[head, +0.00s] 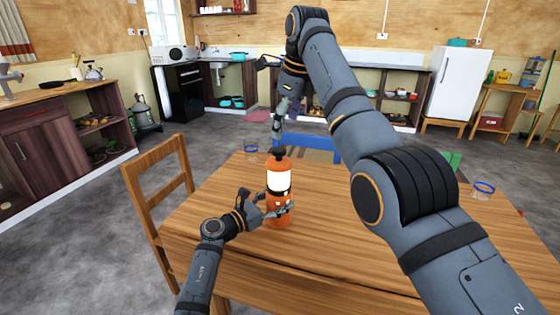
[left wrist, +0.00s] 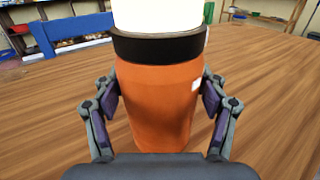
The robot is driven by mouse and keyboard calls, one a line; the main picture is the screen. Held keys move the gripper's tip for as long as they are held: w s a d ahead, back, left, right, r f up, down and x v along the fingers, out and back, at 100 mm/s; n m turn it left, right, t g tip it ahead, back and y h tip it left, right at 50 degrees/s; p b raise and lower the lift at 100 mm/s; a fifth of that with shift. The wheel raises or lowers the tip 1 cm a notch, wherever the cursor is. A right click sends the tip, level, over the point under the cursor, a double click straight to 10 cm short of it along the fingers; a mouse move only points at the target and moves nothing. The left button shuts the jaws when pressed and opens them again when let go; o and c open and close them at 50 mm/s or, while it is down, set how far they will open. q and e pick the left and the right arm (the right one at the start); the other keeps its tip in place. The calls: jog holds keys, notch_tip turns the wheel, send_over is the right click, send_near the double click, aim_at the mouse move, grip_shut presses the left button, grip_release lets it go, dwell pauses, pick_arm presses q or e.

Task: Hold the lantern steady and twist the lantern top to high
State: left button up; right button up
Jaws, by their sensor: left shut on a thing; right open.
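The orange lantern (head: 279,212) stands upright on the wooden table (head: 350,245), with a glowing white middle and a dark top (head: 279,154). My left gripper (head: 277,212) is shut around the orange lower body, from the lantern's left. In the left wrist view the lantern body (left wrist: 158,105) sits between both fingers, below a black band; its top is out of that frame. My right gripper (head: 277,127) is open and empty. It is above and behind the lantern top in the picture, apart from it. The small distant fingers are hard to make out.
A wooden chair (head: 160,195) stands at the table's left, and a blue chair (head: 310,146) behind it. The tabletop around the lantern is clear.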

aim_at(279, 173)
jog(key=f+n, duration=0.1)
jog(key=n, duration=0.3)
jog(key=f+n, duration=0.1)
jog(key=n, duration=0.3)
jog(key=a+f+n, duration=0.1)
jog(key=n, duration=0.2)
jog(key=shift+s+n+h, duration=0.1)
jog(key=shift+n+h, duration=0.3)
jog(key=n, duration=0.2)
jog(key=f+n, duration=0.1)
jog(key=n, duration=0.2)
jog(key=shift+s+a+f+n+t, duration=0.15)
jog(key=shift+s+n+t, duration=0.1)
jog(key=shift+n+t, duration=0.05)
jog(key=w+f+n, duration=0.1)
jog(key=f+n, duration=0.1)
jog(key=f, duration=0.2)
jog(key=w+f+n, duration=0.1)
jog(key=f+n, duration=0.1)
jog(key=f, duration=0.2)
jog(key=w+f+n, duration=0.1)
jog(key=f+n, duration=0.2)
jog(key=f, duration=0.1)
jog(key=shift+w+a+f+h, duration=0.25)
jog(key=shift+w+f+h, duration=0.05)
jog(key=shift+w, duration=0.05)
jog(key=c, duration=1.1)
